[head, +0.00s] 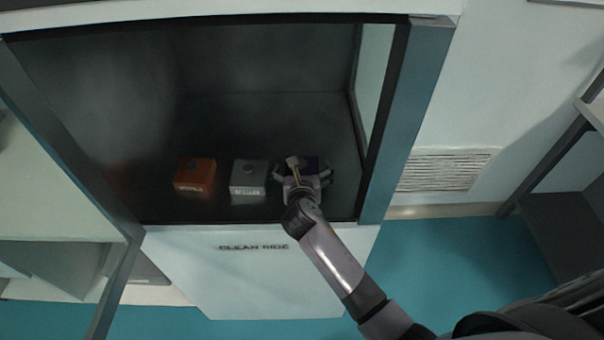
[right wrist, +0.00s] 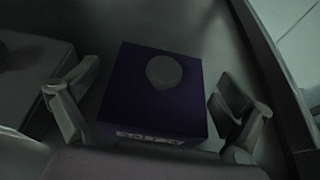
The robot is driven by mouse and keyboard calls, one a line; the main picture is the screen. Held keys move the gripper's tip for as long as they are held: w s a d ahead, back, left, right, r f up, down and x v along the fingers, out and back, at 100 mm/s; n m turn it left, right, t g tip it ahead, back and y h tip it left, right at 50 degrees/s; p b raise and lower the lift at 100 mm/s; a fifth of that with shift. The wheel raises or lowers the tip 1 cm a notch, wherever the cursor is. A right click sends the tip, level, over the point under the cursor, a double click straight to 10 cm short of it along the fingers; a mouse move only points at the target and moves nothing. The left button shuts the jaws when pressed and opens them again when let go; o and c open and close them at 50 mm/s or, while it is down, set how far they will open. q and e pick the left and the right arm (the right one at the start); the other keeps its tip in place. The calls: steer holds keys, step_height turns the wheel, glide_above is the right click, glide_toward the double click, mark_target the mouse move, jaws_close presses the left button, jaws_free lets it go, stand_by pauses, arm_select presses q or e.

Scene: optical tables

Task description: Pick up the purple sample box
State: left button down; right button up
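The purple sample box (right wrist: 130,95) has a round grey knob (right wrist: 164,71) on top and a pale label on its near face. In the head view the purple box (head: 311,163) is mostly hidden behind my right gripper (head: 305,172). In the right wrist view the fingers of my right gripper (right wrist: 155,108) are open, one on each side of the box, with gaps visible between fingers and box. My left gripper is not in view.
A grey box (head: 248,177) and an orange box (head: 195,175) stand to the left of the purple one inside the dark cabinet. The cabinet's right frame post (head: 406,120) is close to the right of my gripper. The cabinet floor behind the boxes is clear.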

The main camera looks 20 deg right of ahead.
steer(key=c, duration=1.3)
steer(key=shift+c, duration=0.5)
steer(key=shift+r, duration=0.1)
